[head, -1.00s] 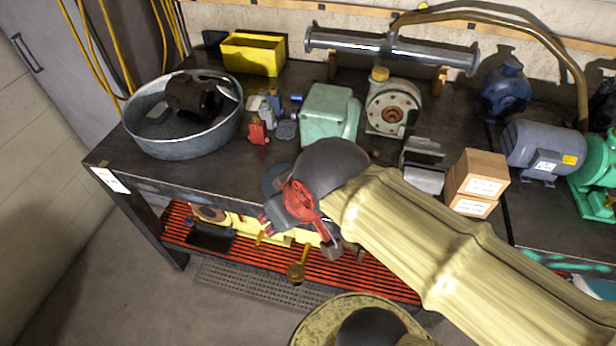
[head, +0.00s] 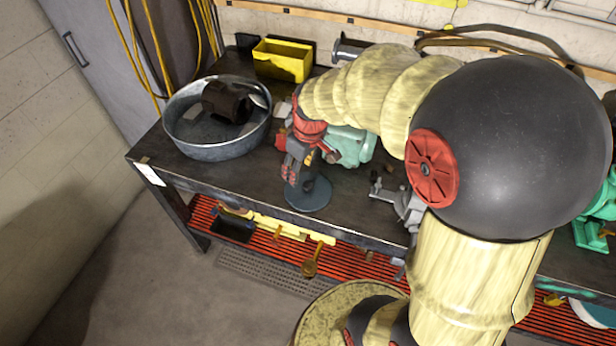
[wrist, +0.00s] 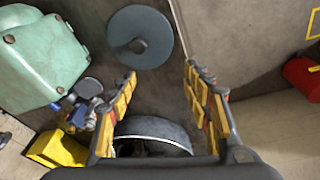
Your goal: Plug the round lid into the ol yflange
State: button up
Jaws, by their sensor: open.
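The round lid is a flat blue-grey disc (head: 312,200) lying on the dark bench near its front edge. In the wrist view it shows whole as a disc with a small raised knob (wrist: 140,37), beyond my fingertips and slightly left of centre. My gripper (head: 297,180) is over the lid in the head view and covers part of it. In the wrist view my gripper (wrist: 160,74) is open, with nothing between its fingers. I cannot pick out the oily flange for sure. A pale green housing (head: 350,147) stands behind my gripper, partly hidden by my arm.
A round metal tub (head: 218,150) with a dark motor (head: 226,101) inside stands left on the bench. A yellow bin (head: 284,62) is behind it. A grey metal vise-like part (head: 400,203) lies right of the lid. The bench front between tub and lid is clear.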

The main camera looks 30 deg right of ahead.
jog(key=n+g+p, duration=0.1)
jog(key=p, duration=0.3)
send_near(308, 184)
jog(key=shift+d+f, duration=0.2)
jog(key=shift+f, duration=0.05)
jog(key=shift+d+f+n, duration=0.15)
jog(key=shift+f+n, duration=0.15)
jog(key=shift+f, duration=0.05)
jog(key=shift+w+f, duration=0.15)
jog(key=shift+f, duration=1.1)
jog(key=shift+w+a+f+b, duration=0.1)
jog(key=shift+a+f, duration=0.05)
jog(key=shift+f, duration=0.75)
jog(key=shift+w+a+f+b, duration=0.1)
jog(key=shift+w+f, duration=0.05)
jog(key=shift+f, duration=0.7)
jog(key=shift+w+a+f+b, duration=0.1)
jog(key=shift+a+f, duration=0.05)
jog(key=shift+f, duration=0.75)
